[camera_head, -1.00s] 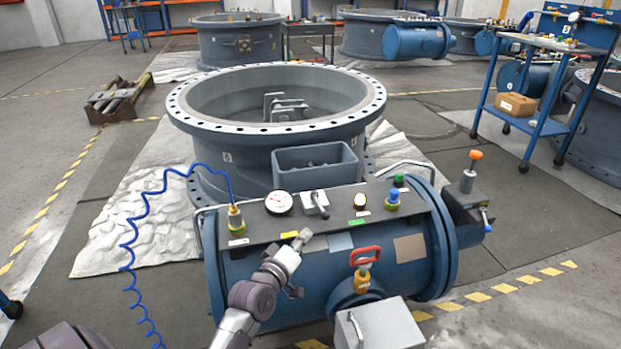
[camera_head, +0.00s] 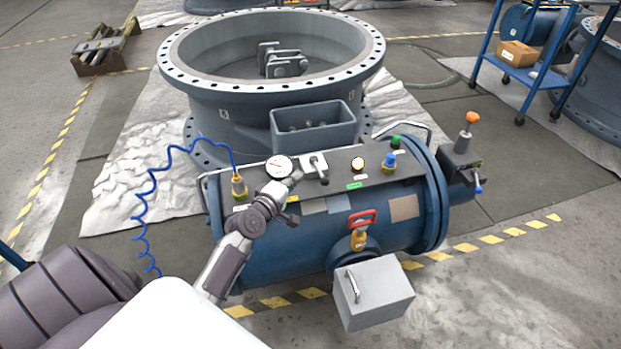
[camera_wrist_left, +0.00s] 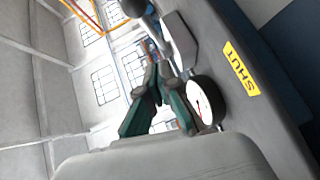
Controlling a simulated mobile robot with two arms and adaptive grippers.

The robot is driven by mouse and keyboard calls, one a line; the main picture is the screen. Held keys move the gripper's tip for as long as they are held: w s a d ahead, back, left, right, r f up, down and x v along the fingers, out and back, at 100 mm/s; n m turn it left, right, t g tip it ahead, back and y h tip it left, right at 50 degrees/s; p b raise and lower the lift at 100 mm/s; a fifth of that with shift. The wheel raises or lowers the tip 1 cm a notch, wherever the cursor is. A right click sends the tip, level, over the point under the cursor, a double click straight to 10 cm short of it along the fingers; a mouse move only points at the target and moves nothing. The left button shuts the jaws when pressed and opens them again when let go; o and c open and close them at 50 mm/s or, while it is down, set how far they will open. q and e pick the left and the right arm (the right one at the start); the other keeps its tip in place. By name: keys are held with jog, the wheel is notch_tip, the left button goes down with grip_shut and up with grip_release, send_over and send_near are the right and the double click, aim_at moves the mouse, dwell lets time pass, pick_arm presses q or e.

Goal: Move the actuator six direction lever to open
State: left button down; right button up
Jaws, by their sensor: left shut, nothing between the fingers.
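The blue cylindrical actuator (camera_head: 290,245) lies in front of me with a dark panel of fittings along its top. The direction lever (camera_head: 316,166) is a small grey block with a slim handle, beside the white round gauge (camera_head: 279,166). My left gripper (camera_head: 294,180) is shut and empty, just in front of and to the left of the lever block. In the left wrist view, its teal fingers (camera_wrist_left: 158,75) point at the lever (camera_wrist_left: 160,30), close to the gauge (camera_wrist_left: 201,101). A yellow "SHUT" label (camera_wrist_left: 241,68) is beside them. Contact with the lever cannot be told.
A blue coiled hose (camera_head: 150,195) runs to a brass fitting left of the gauge. A red handle (camera_head: 362,218), a grey box (camera_head: 374,294), and blue and green knobs (camera_head: 389,160) are nearby. A large flanged valve ring (camera_head: 200,90) stands behind.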

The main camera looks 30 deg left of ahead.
aim_at(321, 175)
pick_arm(q)
jog(key=shift+w+d+f, duration=0.2)
jog(key=shift+w+d, duration=0.45)
jog(key=shift+w, duration=0.15)
jog(key=shift+w+d+f, duration=0.2)
jog(key=shift+w+d, duration=0.45)
jog(key=shift+w, duration=0.15)
pick_arm(e)
jog(key=shift+r, duration=0.1)
pick_arm(q)
jog(key=shift+d, duration=0.15)
